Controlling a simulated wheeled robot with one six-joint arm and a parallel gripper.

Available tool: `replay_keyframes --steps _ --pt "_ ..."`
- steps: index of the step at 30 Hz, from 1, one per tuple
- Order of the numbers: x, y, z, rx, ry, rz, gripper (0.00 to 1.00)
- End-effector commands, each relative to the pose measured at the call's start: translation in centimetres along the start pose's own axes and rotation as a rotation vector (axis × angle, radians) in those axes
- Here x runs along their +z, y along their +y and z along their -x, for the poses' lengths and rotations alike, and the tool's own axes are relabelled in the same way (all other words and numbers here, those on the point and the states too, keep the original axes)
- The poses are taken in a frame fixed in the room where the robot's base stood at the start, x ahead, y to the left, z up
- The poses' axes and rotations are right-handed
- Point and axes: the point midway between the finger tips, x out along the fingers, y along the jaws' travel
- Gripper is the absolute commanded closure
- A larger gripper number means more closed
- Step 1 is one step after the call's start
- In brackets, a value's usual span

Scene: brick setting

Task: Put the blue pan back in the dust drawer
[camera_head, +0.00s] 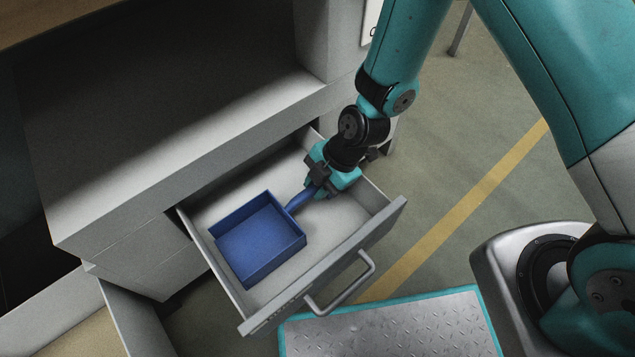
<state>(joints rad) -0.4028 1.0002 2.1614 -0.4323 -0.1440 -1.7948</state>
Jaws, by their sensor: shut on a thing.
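The blue pan (257,240) is a square, shallow tray with a blue handle (301,199) on its upper right side. It is within the outline of the open drawer (331,249), towards its left part. I cannot tell whether the pan's underside touches the drawer floor. My gripper (315,187) is shut on the pan's handle, over the right part of the drawer. The fingers partly hide the handle's end.
The drawer is pulled out of a grey cabinet (190,110), with its bar handle (341,285) at the front. A teal-edged metal plate (390,330) lies in front of the drawer. A yellow line (455,211) crosses the open floor at the right.

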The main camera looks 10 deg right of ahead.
Motion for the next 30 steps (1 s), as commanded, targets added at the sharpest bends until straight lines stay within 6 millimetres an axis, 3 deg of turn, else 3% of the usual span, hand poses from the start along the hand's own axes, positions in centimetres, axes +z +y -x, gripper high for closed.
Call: replay_keyframes --steps 18,19,23,30 --pt "0.38 -0.19 -0.89 0.000 0.000 0.000 0.99" --pt "0.37 -0.18 -0.88 0.000 0.000 0.000 0.74" --pt "0.34 -0.17 -0.81 0.000 0.000 0.000 0.46" --pt "0.35 -0.17 -0.79 0.000 0.000 0.000 0.46"
